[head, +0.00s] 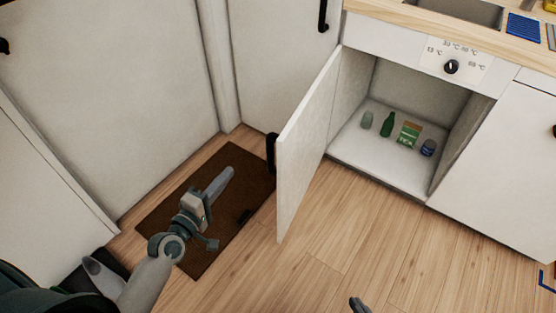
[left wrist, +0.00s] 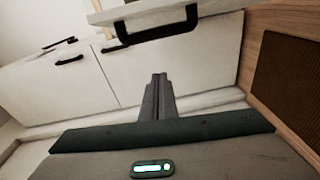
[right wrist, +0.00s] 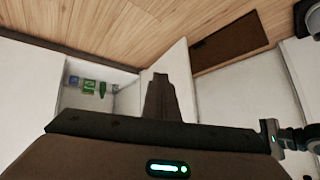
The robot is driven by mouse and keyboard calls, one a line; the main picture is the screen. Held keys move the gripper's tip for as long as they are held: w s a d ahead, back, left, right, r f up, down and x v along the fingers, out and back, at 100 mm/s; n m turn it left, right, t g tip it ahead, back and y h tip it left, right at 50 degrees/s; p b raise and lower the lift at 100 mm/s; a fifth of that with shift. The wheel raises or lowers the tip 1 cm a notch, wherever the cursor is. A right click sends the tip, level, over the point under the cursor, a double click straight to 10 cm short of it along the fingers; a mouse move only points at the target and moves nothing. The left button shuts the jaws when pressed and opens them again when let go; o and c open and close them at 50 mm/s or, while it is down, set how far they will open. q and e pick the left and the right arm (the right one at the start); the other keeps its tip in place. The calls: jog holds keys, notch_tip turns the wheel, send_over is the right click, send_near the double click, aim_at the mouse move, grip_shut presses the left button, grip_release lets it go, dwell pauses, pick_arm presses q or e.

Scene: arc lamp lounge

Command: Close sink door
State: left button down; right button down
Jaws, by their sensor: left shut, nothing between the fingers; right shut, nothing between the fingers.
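The white sink door (head: 306,150) stands wide open, swung out to the left of the sink cabinet (head: 385,165). Its black handle (head: 271,153) is on the outer side, facing left. My left gripper (head: 230,172) is shut and empty, left of the door and above the brown mat, apart from the handle. In the left wrist view the fingers (left wrist: 158,78) appear below the handle (left wrist: 157,27). My right gripper (head: 357,303) barely shows at the bottom edge of the head view. In the right wrist view its shut fingers (right wrist: 164,82) overlap the open door (right wrist: 180,57).
A glass (head: 367,120), a green bottle (head: 388,125), a green box (head: 409,134) and a blue can (head: 428,148) stand inside the cabinet. The brown mat (head: 215,240) lies left of the door. The wooden floor (head: 350,240) before the cabinet is clear.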

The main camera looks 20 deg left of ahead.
pick_arm(q)
jog(key=shift+a+r+n+t, duration=0.1)
jog(key=shift+r+n+t, duration=0.2)
jog(key=shift+r, duration=0.65)
pick_arm(e)
jog(key=shift+s+r, duration=0.2)
jog(key=shift+r, duration=0.45)
pick_arm(q)
jog(key=shift+w, duration=0.15)
jog(key=w+d, duration=0.6)
jog(key=w, duration=0.3)
jog(key=shift+w, duration=0.35)
pick_arm(e)
jog(key=shift+s+d+f, duration=0.2)
jog(key=shift+f, duration=0.05)
pick_arm(q)
jog(key=shift+d, duration=0.15)
pick_arm(e)
jog(key=shift+a, duration=0.1)
